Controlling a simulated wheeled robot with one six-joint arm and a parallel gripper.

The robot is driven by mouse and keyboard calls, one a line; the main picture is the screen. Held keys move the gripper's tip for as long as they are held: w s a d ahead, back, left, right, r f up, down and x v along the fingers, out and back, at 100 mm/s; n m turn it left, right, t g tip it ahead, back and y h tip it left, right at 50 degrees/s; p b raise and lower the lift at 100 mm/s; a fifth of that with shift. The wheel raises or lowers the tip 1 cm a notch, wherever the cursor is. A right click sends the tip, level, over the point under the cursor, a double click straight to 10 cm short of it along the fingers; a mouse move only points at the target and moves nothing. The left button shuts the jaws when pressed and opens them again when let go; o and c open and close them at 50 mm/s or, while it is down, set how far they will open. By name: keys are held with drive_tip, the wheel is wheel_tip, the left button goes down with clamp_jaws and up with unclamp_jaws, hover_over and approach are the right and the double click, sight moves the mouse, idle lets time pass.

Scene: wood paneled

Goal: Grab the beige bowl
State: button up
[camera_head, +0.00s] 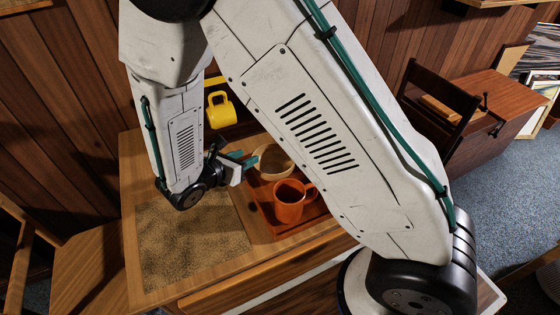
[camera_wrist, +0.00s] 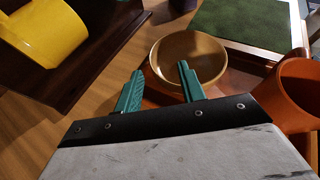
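In the wrist view the bowl (camera_wrist: 207,57) looks empty. My gripper (camera_head: 248,158) is at the bowl's left side. Its two teal fingers are apart, with nothing held between them. In the wrist view my gripper (camera_wrist: 160,68) has its right finger overlapping the bowl's inside and its left finger outside the left rim. I cannot tell whether either finger touches the bowl.
An orange mug (camera_head: 289,203) stands close to the bowl on the red-brown tray (camera_head: 265,213). A yellow mug (camera_head: 221,112) is behind, to the left. A tan speckled mat (camera_head: 185,245) lies clear at the front left. A green-topped object (camera_wrist: 245,22) lies beyond the bowl.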

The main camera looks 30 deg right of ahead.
sight(260, 151)
drive_tip(key=shift+w+a+f+n, duration=0.15)
drive_tip(key=shift+a+f+n, duration=0.1)
drive_tip(key=shift+f+n, duration=0.25)
drive_tip(key=shift+w+d+f, duration=0.1)
drive_tip(key=shift+w+f, duration=0.05)
drive_tip(key=shift+f, duration=0.2)
drive_tip(key=x, duration=0.7)
drive_tip(key=shift+w+d, duration=0.2)
clamp_jaws()
